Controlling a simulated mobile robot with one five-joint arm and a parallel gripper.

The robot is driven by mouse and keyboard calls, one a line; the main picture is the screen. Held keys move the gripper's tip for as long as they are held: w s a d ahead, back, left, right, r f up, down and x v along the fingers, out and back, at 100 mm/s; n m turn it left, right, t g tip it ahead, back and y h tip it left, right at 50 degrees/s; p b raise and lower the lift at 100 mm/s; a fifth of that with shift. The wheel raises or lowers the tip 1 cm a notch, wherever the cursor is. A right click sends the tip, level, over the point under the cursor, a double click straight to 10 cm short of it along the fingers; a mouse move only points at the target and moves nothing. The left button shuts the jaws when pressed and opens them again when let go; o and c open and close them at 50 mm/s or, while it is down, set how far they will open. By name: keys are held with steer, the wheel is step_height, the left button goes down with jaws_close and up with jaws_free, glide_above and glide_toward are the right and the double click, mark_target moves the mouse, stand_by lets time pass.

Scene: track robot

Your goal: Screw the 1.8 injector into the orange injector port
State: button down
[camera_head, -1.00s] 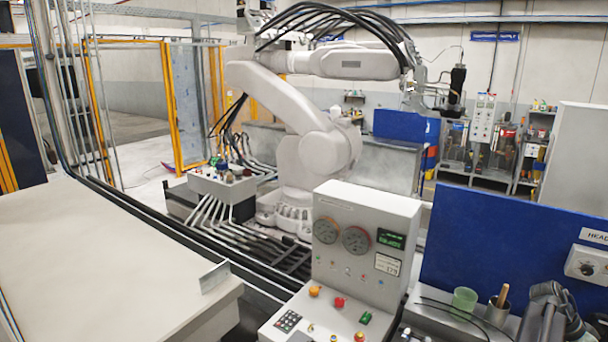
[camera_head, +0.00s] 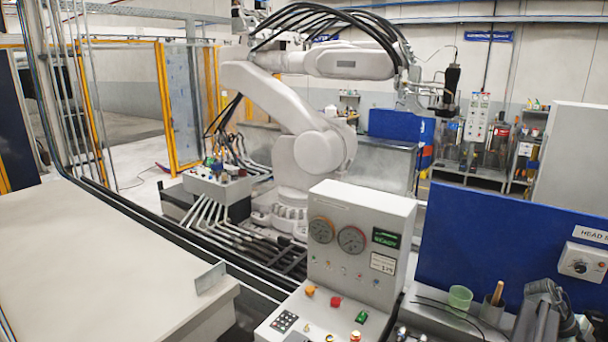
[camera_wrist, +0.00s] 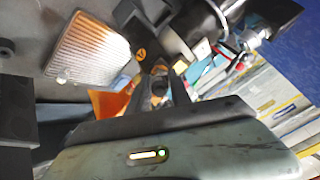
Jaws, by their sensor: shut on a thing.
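In the wrist view my gripper (camera_wrist: 160,85) has its dark fingers close together around a small dark part with a round end (camera_wrist: 159,88). It is mostly hidden by the fingers, and no size marking can be read, so I cannot confirm it is the 1.8 injector. An orange piece (camera_wrist: 108,102) shows just left of the fingers, partly covered; I cannot tell whether it is the injector port or whether the held part touches it. In the head view neither the injector nor the port can be made out.
The head view shows a grey control console (camera_head: 360,232) with gauges, a large white robot arm (camera_head: 295,115), a blue panel (camera_head: 500,255), and a green cup (camera_head: 460,298). A beige tabletop (camera_head: 90,260) at left is mostly bare. A ribbed metal plate (camera_wrist: 88,48) lies near my gripper.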

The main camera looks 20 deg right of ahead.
steer(key=m, duration=0.5)
steer(key=shift+m, duration=0.4)
steer(key=m, duration=0.5)
steer(key=shift+m, duration=0.3)
steer(key=c, duration=1.1)
jaws_free()
steer(key=shift+c, duration=0.9)
